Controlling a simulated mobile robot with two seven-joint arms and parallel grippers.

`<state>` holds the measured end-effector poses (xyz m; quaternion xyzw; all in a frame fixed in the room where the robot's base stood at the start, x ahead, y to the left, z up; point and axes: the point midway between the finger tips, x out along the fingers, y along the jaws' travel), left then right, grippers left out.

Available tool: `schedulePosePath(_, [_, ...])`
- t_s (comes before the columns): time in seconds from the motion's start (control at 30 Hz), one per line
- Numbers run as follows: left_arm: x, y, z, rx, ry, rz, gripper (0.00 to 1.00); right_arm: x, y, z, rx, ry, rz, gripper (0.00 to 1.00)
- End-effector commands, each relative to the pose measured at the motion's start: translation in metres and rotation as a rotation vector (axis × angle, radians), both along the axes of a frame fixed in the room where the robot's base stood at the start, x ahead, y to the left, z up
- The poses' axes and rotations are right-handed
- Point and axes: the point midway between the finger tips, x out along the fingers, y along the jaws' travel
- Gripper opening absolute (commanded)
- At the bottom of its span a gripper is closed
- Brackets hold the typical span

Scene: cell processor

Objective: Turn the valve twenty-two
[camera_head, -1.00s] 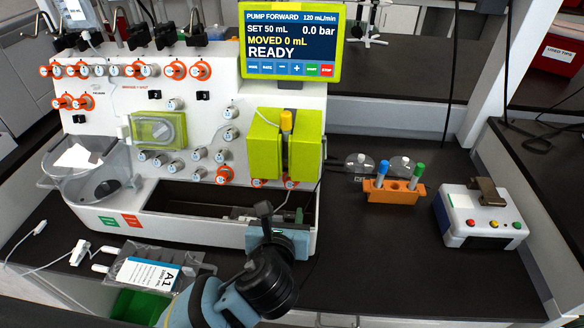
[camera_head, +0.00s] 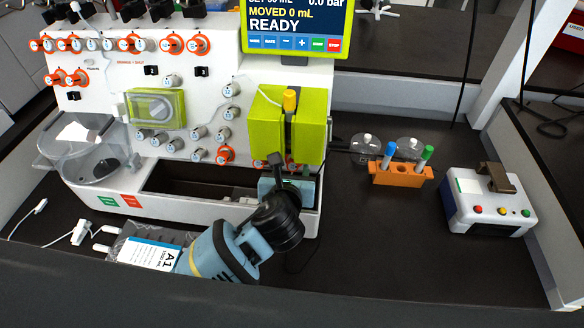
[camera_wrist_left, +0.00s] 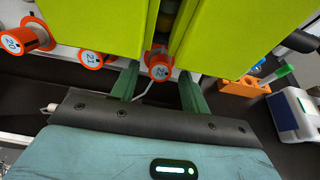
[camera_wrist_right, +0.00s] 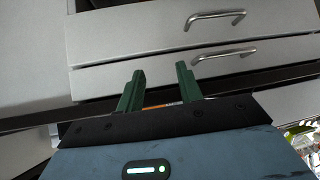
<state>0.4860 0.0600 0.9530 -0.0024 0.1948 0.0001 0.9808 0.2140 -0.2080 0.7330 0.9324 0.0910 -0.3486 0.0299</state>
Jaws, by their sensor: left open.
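Several orange valves stand on the front of the white cell processor (camera_head: 95,185). In the left wrist view, one orange valve (camera_wrist_left: 159,66) under the lime-green block shows between my fingertips; its white label is tilted and I cannot read its number surely. My left gripper (camera_wrist_left: 157,88) is open, one finger on each side of that valve, apart from it as far as I can see. In the head view my left gripper (camera_head: 289,176) is just below the lime-green block (camera_head: 268,128) and hides part of the valves there. My right gripper (camera_wrist_right: 158,88) is open and empty, facing drawers.
Two other orange valves (camera_wrist_left: 96,58) (camera_wrist_left: 22,38) are left of the gripper. An orange tube rack (camera_head: 401,174) and a white box with coloured buttons (camera_head: 487,203) stand to the right. A labelled bag (camera_head: 150,252) lies at the front left. Drawers (camera_wrist_right: 190,42) are before my right gripper.

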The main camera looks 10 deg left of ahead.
Motion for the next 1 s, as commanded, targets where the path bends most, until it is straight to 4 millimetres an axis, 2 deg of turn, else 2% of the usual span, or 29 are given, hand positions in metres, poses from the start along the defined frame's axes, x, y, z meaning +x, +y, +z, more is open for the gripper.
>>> schedulePosePath(0.13, [0.0091,0.0002,-0.0028,0.000,-0.001,0.000,0.46,0.0008,0.0002,0.0011,0.001,-0.003,0.000,0.36])
schedulePosePath(0.47, [0.0109,0.0001,-0.0040,-0.001,0.000,-0.001,0.45,0.0007,0.0002,0.0010,0.001,-0.003,0.000,0.36])
schedulePosePath(0.8, [0.0107,0.0001,-0.0040,0.000,0.000,0.000,0.01,0.0002,0.0002,0.0009,0.000,-0.002,0.000,0.36])
schedulePosePath(1.0, [0.0106,-0.0002,-0.0040,-0.056,0.000,0.023,0.01,-0.0001,0.0002,0.0007,0.000,-0.002,0.000,0.36])
